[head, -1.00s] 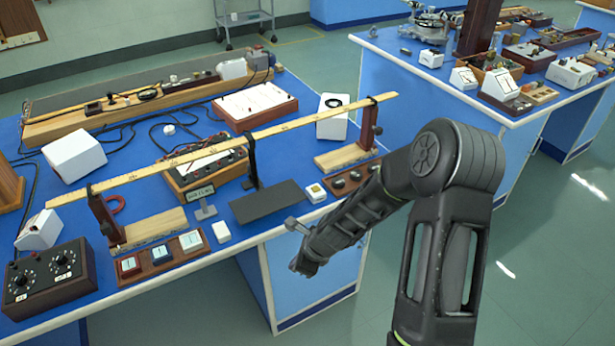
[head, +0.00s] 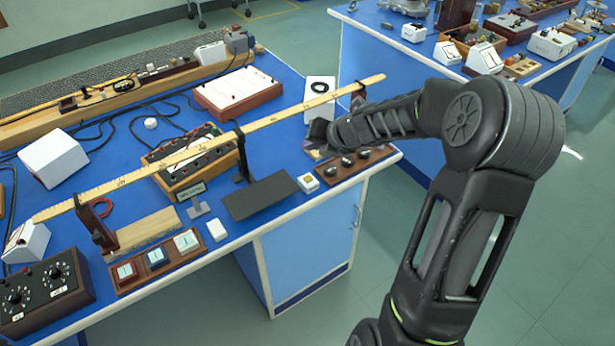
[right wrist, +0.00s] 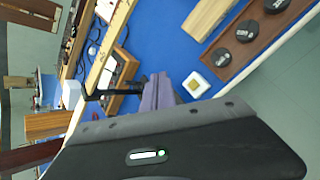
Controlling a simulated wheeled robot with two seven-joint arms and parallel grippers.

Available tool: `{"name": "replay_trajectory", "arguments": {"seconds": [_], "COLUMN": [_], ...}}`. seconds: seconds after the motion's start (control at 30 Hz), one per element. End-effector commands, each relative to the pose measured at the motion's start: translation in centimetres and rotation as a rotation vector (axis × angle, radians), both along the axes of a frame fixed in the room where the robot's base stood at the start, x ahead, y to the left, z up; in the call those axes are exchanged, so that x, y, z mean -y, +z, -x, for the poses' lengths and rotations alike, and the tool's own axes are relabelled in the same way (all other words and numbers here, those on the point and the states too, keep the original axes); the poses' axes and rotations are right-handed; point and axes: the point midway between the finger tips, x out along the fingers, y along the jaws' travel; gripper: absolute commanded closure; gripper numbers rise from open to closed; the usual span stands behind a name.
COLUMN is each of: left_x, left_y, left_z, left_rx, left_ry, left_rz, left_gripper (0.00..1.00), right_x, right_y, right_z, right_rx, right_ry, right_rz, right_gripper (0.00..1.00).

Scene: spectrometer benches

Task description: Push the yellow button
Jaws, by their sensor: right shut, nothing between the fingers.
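The yellow button (head: 308,181) sits on a small white box near the front edge of the blue bench, just right of a dark flat plate (head: 260,196). In the right wrist view the button (right wrist: 197,84) shows as a pale yellow square on its white box, to the right of the fingers. My right gripper (head: 316,148) is shut and empty, above the bench, behind the button in the head view. Its closed fingers (right wrist: 158,80) are apart from the button in the wrist view. My left gripper is not in view.
A wooden strip with dark knobs (head: 347,168) lies right of the button. A long yellow ruler (head: 205,147) on stands crosses behind it. A strip with red, blue and white buttons (head: 155,262) and a plain white block (head: 217,230) lie to the left.

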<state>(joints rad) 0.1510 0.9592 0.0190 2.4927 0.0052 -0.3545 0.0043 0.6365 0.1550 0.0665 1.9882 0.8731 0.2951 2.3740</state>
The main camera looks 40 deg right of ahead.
Motion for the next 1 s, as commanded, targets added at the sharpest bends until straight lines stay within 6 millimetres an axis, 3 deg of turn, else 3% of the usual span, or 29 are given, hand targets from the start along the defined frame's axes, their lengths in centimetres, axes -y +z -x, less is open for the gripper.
{"name": "replay_trajectory", "arguments": {"seconds": [0.27, 0.7, 1.0], "left_x": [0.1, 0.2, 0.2], "left_y": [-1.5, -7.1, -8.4], "left_z": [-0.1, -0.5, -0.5], "left_rx": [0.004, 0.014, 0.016], "left_ry": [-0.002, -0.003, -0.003], "left_rz": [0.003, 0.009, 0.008], "left_gripper": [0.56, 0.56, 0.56], "right_x": [0.0, 0.0, -0.1], "right_y": [-1.6, -7.1, -8.8], "right_z": [0.0, 0.0, 0.0], "right_rx": [-0.001, -0.001, -0.001], "right_ry": [0.001, 0.001, 0.003], "right_rz": [0.000, 0.002, 0.002], "right_gripper": [1.00, 1.00, 1.00]}}
